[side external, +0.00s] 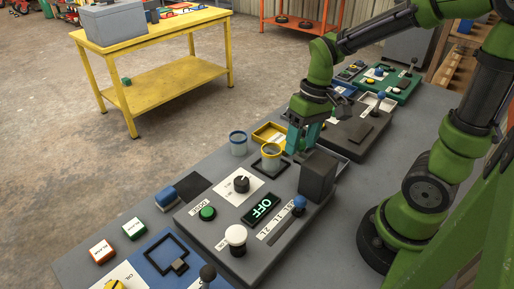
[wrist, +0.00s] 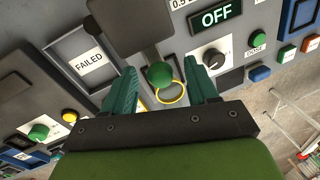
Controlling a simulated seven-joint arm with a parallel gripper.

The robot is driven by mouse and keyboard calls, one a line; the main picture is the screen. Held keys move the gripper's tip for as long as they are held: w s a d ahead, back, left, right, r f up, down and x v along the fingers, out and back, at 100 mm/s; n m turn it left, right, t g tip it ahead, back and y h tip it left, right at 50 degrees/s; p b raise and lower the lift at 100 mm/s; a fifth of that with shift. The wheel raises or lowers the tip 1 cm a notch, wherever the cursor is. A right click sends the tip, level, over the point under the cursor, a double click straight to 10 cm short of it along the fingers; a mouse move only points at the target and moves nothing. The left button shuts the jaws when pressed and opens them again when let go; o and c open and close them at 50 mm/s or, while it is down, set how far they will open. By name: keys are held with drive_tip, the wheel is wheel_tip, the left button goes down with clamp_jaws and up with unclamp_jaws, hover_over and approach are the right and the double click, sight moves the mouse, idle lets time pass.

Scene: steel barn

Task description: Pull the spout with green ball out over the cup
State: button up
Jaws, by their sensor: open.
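The green ball (wrist: 160,75) of the spout shows in the wrist view, at the near edge of a dark block (wrist: 132,24). The same dark block (side external: 318,174) stands on the grey machine in the side view, where my gripper hides the ball. The yellow-rimmed cup (side external: 271,158) stands on the machine in a dark square frame. Its yellow rim (wrist: 172,97) shows just below and right of the ball in the wrist view. My gripper (side external: 301,146) is open, with one teal finger on each side of the ball; I cannot tell if they touch it.
A blue-rimmed cup (side external: 239,144) stands left of the yellow-rimmed one. The machine carries an OFF display (side external: 261,208), a dark knob (side external: 241,184), a white button (side external: 236,236) and a blue-knobbed lever (side external: 299,203). A yellow tray (side external: 269,133) lies behind. A FAILED plate (wrist: 89,62) lies beside my left finger.

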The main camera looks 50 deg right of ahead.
clamp_jaws()
drive_tip(key=w, duration=0.7)
idle(0.3)
unclamp_jaws()
drive_tip(key=shift+r, duration=0.1)
drive_tip(key=d+r, duration=0.3)
drive_tip(key=r, duration=1.3)
drive_tip(key=shift+s+r, duration=0.25)
drive_tip(key=shift+s, duration=0.1)
drive_tip(key=shift+d, duration=0.1)
